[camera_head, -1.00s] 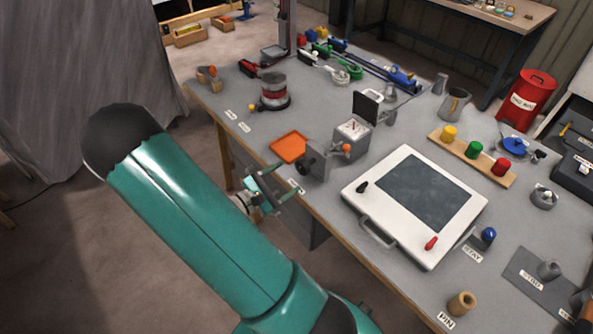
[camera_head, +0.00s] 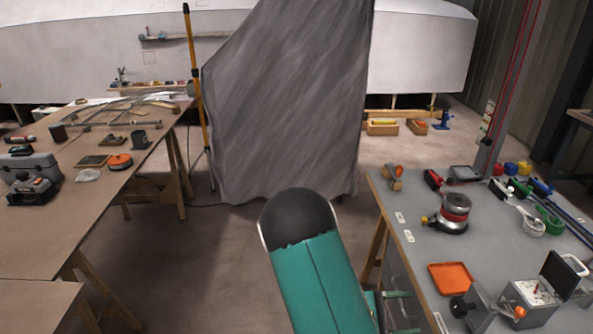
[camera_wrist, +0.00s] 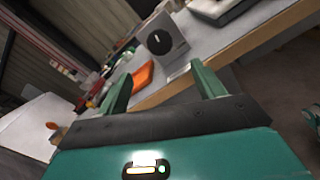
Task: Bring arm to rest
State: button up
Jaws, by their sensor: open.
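My teal arm rises at the bottom centre of the head view, its rounded black end in front of the floor between the two benches. My gripper (camera_wrist: 158,80) shows in the wrist view with its two green fingers wide apart and nothing between them. It is beside the edge of the grey workbench (camera_head: 410,262), with an orange tray (camera_wrist: 143,77) and a grey block with a black disc (camera_wrist: 162,42) beyond the fingers. In the head view my arm hides most of the gripper.
The orange tray (camera_head: 451,278), a red-and-grey sander (camera_head: 453,212) and a clamp-like vise (camera_head: 477,306) stand near the bench edge. A brown table (camera_head: 60,215) with tools is at left. A grey curtain (camera_head: 290,100) hangs behind. Bare floor (camera_head: 160,270) lies between.

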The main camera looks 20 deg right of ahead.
jog(key=s+a+r+m+t+y, duration=0.3)
jog(key=a+r+y, duration=0.5)
jog(key=a+r, duration=0.3)
jog(key=s+a+r+m+t+y, duration=0.2)
jog(key=a+r+m+t+y, duration=0.4)
jog(key=a+r+y, duration=0.3)
notch_tip(320, 180, up, 4)
jog(key=a+m, duration=0.1)
jog(key=a, duration=0.1)
jog(key=shift+s+a+t+y, duration=0.3)
jog(key=shift+s+a, duration=0.1)
jog(key=c, duration=0.6)
jog(key=shift+d, duration=0.1)
jog(key=shift+c, duration=0.5)
jog(key=shift+d, duration=0.1)
